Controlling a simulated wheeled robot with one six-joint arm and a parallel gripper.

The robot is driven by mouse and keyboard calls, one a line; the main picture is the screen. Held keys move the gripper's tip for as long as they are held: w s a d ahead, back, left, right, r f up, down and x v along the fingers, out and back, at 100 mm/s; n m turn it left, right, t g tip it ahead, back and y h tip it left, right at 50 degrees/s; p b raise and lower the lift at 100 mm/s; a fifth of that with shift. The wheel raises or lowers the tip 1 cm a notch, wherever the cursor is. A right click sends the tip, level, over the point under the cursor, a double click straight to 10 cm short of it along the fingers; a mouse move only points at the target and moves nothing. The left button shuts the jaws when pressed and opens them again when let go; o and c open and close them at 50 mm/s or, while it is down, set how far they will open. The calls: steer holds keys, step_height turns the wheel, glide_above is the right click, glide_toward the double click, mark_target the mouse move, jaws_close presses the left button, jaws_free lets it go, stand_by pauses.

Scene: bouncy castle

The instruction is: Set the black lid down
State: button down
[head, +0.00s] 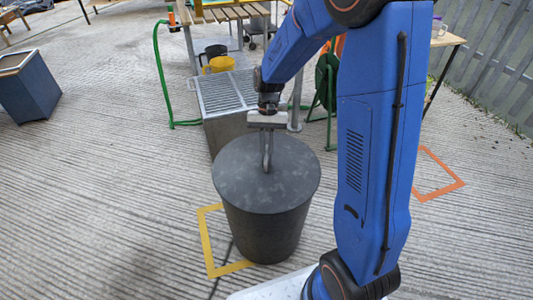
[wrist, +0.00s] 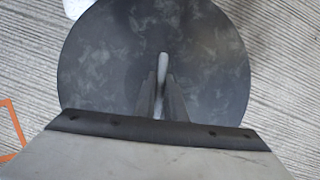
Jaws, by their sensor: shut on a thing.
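The black lid (head: 240,177) is a round, mottled dark disc on top of a dark, tapered bin (head: 268,232) in the head view. I cannot tell whether it rests fully on the rim or sits just above it. My gripper (head: 267,150) points down over the lid's middle, shut on its upright handle. In the wrist view the lid (wrist: 110,60) fills most of the upper picture, and the pale handle (wrist: 163,62) stands between the fingers of my gripper (wrist: 161,95). The bin's inside is hidden.
A yellow outline (head: 207,240) on the ground runs partly behind the bin. An orange outline (head: 457,184) lies at right. A grey slatted box (head: 225,92) stands just behind the bin, near a green hose (head: 160,75). A blue-grey box (head: 32,90) stands at left; ground between is clear.

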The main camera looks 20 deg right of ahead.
steer(key=shift+f, duration=0.45)
steer(key=c, duration=1.7)
jaws_free()
steer(key=shift+c, duration=0.2)
steer(key=v, duration=1.7)
steer(key=s+d+r+n+t+h, duration=0.15)
steer(key=s+r+t, duration=0.35)
steer(key=s, duration=1)
steer(key=s+d+f+n+t, duration=0.1)
steer(key=s+t, duration=0.1)
steer(key=s, duration=0.5)
steer(key=s+d+f+n+t, duration=0.1)
steer(key=s+d+n, duration=0.1)
steer(key=s, duration=0.5)
steer(key=shift+t, duration=0.4)
